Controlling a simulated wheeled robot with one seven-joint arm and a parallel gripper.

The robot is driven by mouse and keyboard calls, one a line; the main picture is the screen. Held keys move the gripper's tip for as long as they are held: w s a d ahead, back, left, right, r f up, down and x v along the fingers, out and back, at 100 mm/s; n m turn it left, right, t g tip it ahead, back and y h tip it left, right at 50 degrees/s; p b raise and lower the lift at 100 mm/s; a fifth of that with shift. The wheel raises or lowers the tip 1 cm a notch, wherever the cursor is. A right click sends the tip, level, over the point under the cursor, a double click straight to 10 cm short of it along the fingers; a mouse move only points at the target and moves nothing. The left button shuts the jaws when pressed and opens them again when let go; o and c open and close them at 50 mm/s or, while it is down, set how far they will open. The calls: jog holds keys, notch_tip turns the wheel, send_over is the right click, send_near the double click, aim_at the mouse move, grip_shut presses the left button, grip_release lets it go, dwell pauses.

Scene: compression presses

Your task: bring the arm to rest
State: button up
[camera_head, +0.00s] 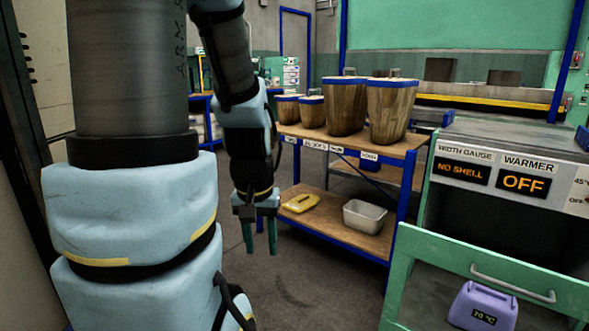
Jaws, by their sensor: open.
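My gripper (260,238) hangs at the end of my arm, left of the middle of the camera_head view. Its green fingers point down and stand apart, with nothing between them. It is in front of the left end of a blue-framed wooden shelf cart (345,235), over the dark floor. My arm comes down from the top of the picture and is bent, with the wrist upright. The top of the arm is cut off by the picture's edge.
Several wooden tubs with blue rims (390,112) stand on the cart's top. A yellow object (300,203) and a metal pan (364,216) lie on its lower shelf. At right, a warmer panel (524,182) reads OFF above a green drawer (430,262) with a purple block (483,305).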

notch_tip(320, 180, up, 25)
jog(key=p, duration=2.3)
jog(key=shift+p, duration=0.3)
jog(key=shift+r, duration=0.1)
